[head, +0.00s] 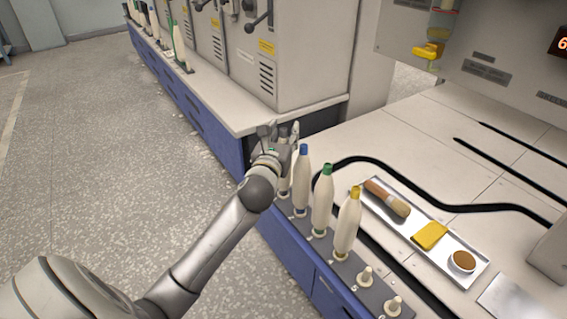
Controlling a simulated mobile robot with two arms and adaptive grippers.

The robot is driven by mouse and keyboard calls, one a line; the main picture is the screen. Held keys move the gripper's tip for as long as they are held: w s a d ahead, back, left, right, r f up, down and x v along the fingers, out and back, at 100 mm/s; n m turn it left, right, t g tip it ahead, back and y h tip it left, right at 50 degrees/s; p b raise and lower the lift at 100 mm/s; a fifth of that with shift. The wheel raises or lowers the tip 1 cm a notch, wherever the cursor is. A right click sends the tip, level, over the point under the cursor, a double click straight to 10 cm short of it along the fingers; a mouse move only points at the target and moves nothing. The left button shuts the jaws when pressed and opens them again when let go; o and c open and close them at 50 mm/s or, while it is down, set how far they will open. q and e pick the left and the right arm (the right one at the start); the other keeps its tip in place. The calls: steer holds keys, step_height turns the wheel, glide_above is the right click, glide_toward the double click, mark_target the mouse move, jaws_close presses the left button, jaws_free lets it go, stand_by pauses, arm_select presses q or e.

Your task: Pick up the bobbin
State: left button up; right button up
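White bobbins stand upright in a row on a grey peg rail (377,291) along the front edge of the bench. One has a blue top (302,182), one a green top (322,202) and one a yellow top (347,226). A further bobbin (284,186) stands at the far end of the row, its upper part hidden behind my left gripper. My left gripper (281,132) is over that far end, just left of the blue-topped bobbin. Its fingers are small and partly hidden, so I cannot tell whether they hold anything. My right gripper is not in view.
A metal tray (416,248) holds a brush (388,198), a yellow cloth (430,235) and a small brown-filled dish (462,262). A black cable (440,206) crosses the bench. A machine cabinet (290,55) stands behind my gripper.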

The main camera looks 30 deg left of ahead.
arm_select(q)
jaws_close()
steer(key=shift+r, duration=0.1)
